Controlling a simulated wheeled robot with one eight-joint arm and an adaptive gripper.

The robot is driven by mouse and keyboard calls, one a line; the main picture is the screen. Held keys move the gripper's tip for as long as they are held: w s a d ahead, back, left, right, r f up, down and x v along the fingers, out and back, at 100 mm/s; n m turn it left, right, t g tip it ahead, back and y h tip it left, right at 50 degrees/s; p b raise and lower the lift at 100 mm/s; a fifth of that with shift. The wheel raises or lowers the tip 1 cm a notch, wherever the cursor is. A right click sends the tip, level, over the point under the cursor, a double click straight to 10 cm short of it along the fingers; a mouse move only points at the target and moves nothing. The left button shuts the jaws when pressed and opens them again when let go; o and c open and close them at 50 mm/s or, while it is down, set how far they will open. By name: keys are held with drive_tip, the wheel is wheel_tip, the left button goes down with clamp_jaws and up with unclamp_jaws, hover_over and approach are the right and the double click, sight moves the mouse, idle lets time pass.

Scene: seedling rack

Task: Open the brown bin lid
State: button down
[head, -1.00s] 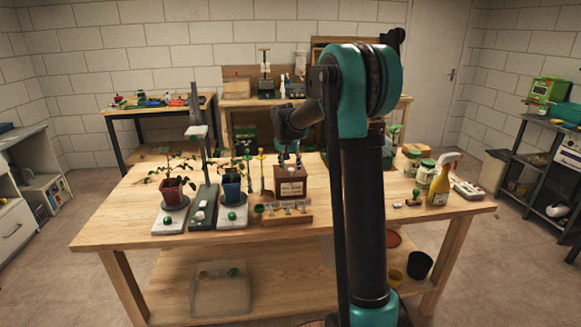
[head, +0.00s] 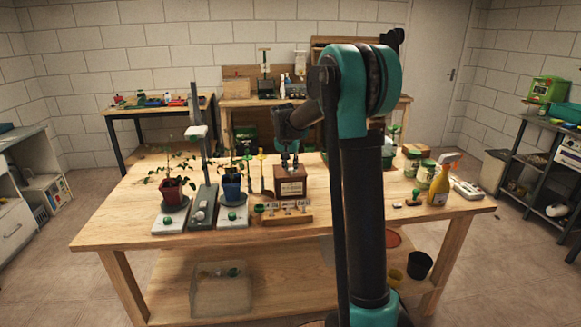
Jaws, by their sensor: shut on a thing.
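The brown bin (head: 291,187) is a small wooden box with a pale label on its front, standing near the middle of the workbench. Its lid (head: 283,174) appears to lie flat on top, though the gripper partly covers it. My gripper (head: 289,166) points down onto the top of the bin, its fingers close together at the lid. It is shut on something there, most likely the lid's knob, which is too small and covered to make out.
A rack with small labels (head: 284,219) stands just in front of the bin. Potted seedlings (head: 172,190) on pale bases stand to the left.

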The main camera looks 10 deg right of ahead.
drive_tip(key=shift+r, duration=0.1)
drive_tip(key=shift+w+r+g, duration=0.65)
drive_tip(key=shift+r+g, duration=0.25)
drive_tip(key=shift+g, duration=0.1)
drive_tip(key=shift+w+r+g, duration=0.8)
drive_tip(key=shift+r+g, duration=0.1)
drive_tip(key=shift+g, duration=0.2)
drive_tip(key=w+g, duration=0.1)
drive_tip(key=w+r+g, duration=0.1)
drive_tip(key=shift+r+g, duration=0.25)
drive_tip(key=shift+g, duration=0.05)
drive_tip(key=shift+w+r+n+g, duration=0.15)
drive_tip(key=shift+w+r+g, duration=0.1)
drive_tip(key=shift+w+g, duration=0.25)
drive_tip(key=shift+w+r+n+g, duration=0.15)
drive_tip(key=shift+w+r+g, duration=0.05)
drive_tip(key=shift+w+g, duration=0.25)
drive_tip(key=c, duration=1.3)
unclamp_jaws()
drive_tip(key=shift+w, duration=0.1)
drive_tip(key=shift+c, duration=0.2)
